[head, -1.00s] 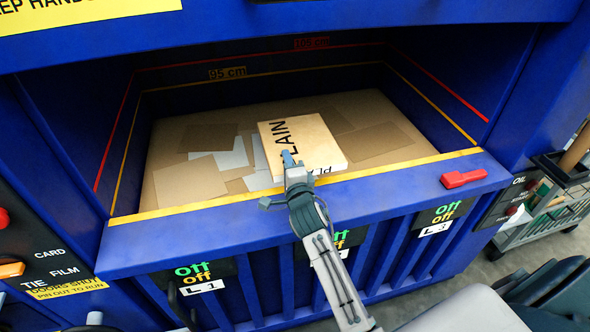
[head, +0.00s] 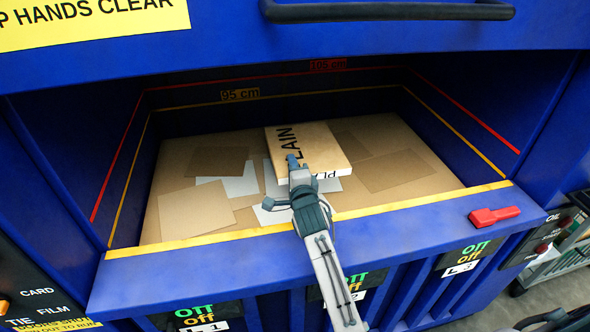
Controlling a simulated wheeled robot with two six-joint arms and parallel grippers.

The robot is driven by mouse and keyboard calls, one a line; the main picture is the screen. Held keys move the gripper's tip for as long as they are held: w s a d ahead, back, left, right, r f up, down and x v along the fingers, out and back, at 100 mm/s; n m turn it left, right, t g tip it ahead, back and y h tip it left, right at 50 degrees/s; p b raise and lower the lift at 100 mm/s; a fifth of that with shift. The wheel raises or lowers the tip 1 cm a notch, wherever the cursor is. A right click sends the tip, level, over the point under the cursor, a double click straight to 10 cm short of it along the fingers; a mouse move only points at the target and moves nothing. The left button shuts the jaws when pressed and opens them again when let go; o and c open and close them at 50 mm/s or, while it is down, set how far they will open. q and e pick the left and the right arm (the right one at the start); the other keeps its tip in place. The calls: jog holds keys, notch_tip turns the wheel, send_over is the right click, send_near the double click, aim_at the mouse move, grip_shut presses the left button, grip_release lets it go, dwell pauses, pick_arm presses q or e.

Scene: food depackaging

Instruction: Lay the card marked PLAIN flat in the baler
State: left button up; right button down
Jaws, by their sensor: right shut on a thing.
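The card marked PLAIN (head: 318,150) is a tan, flat bundle with black lettering on its top and near edge. It is inside the blue baler (head: 240,272), over the layer of card and paper there. I cannot tell whether it touches that layer. My right gripper (head: 293,163) reaches in over the baler's front sill and is shut on the card's near left part. The gripper hides a little of the lettering. My left gripper is not in view.
Loose brown and white sheets (head: 195,210) lie flat in the chamber. A red handle (head: 494,215) sits on the sill at right. A black bar (head: 390,11) crosses above the opening. A cart (head: 555,245) stands at right. Yellow and red lines mark the chamber walls.

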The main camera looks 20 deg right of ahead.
jog(key=c, duration=1.1)
grip_release()
jog(key=shift+s, duration=0.35)
jog(key=s+b, duration=0.1)
jog(key=s, duration=0.2)
jog(key=s+a+b, duration=0.1)
jog(key=s, duration=0.2)
jog(key=s+b, duration=0.1)
jog(key=s, duration=0.3)
jog(key=shift+s+a, duration=0.1)
jog(key=shift+a, duration=0.15)
jog(key=shift+f, duration=0.1)
